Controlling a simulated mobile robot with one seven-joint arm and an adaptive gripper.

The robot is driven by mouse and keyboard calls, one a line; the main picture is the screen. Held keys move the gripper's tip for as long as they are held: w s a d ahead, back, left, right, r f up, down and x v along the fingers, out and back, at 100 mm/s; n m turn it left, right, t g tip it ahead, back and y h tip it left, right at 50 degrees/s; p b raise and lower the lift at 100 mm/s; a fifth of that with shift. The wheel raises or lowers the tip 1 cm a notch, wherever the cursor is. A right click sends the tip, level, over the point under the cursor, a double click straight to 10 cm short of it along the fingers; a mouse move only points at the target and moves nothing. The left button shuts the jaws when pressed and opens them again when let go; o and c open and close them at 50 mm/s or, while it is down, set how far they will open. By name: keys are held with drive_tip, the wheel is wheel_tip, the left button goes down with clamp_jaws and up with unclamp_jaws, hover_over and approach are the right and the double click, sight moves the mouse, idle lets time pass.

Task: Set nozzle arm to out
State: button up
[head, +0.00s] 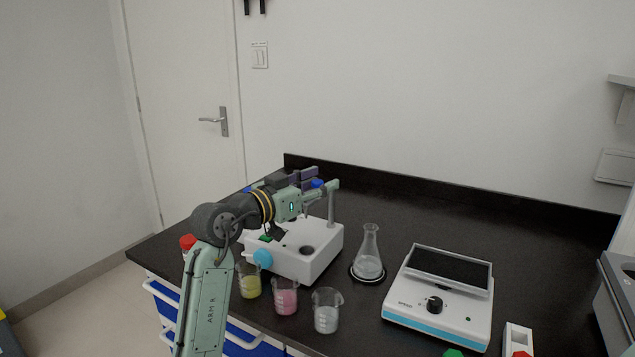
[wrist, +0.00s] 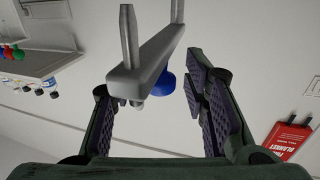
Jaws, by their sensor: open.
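The grey nozzle arm (head: 332,184) sits on a vertical post above the white distiller (head: 290,258) at the left of the counter. In the wrist view the nozzle arm (wrist: 147,66) shows as a thick grey bar with two grey rods, and a blue part (wrist: 164,84) is beside it. My gripper (wrist: 152,85) is open, with one purple-padded finger on each side of the bar. I see gaps between the fingers and the bar. In the head view my gripper (head: 312,180) is at the nozzle arm and partly hides it.
Beakers of yellow (head: 249,283), pink (head: 285,297) and clear liquid (head: 326,314) stand along the front edge. A conical flask (head: 368,260) stands right of the distiller. A white instrument with a dark panel (head: 438,300) is further right. The back of the counter is clear.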

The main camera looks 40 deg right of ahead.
drive_tip(key=shift+c, duration=0.5)
clamp_jaws()
